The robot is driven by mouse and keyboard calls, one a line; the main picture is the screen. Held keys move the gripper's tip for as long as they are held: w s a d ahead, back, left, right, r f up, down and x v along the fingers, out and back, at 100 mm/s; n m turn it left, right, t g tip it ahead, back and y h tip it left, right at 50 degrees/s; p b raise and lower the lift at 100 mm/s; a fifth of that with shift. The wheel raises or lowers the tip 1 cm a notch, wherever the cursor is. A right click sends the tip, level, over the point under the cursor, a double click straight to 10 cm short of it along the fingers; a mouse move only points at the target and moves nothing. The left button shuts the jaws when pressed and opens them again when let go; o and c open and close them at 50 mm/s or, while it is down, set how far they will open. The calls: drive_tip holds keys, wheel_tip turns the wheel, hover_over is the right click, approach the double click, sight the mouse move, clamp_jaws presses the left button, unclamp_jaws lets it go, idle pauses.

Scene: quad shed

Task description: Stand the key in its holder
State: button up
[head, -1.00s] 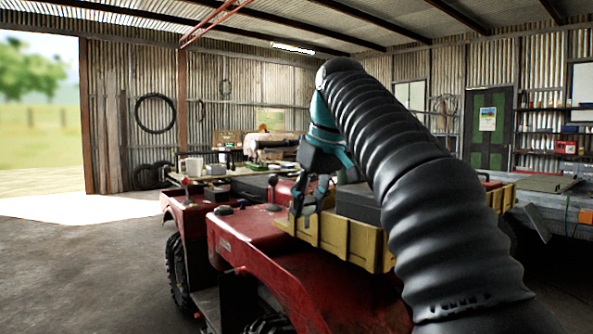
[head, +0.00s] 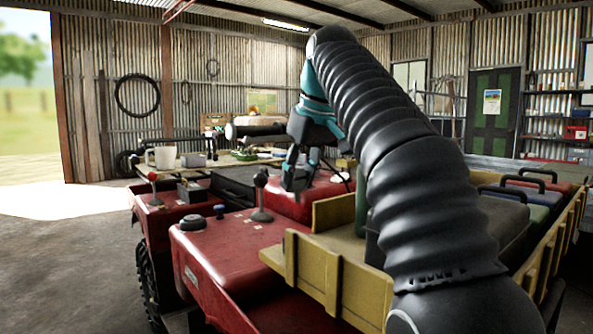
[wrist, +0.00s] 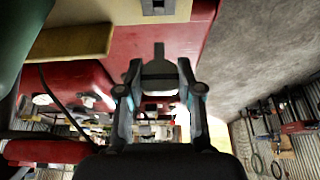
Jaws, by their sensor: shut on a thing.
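In the wrist view my gripper (wrist: 160,75) is shut on the key (wrist: 159,52), a small piece with a pale block between the fingers and a dark flat part sticking out past the tips. In the head view I cannot make the key out clearly. A small grey block (wrist: 157,6) with a dark mark sits on a cream surface at the top edge of the wrist view; I cannot tell whether it is the holder.
A dark lever (head: 261,195) and a grey box (head: 192,192) stand on the red body (head: 225,240). A white mug (head: 163,157) stands behind. Open floor (head: 70,250) lies left.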

sight(298, 200)
drive_tip(key=shift+w+f, duration=0.1)
drive_tip(key=shift+f, duration=1.15)
wheel_tip(298, 200, down, 2)
drive_tip(key=shift+f+b, duration=0.1)
drive_tip(key=shift+b, duration=0.45)
drive_tip(key=shift+f, duration=0.55)
drive_tip(key=shift+s+d, duration=0.1)
drive_tip(key=shift+s, duration=0.15)
drive_tip(key=shift+f+b, duration=1.3)
drive_tip(key=shift+f, duration=0.4)
drive_tip(key=o, duration=1)
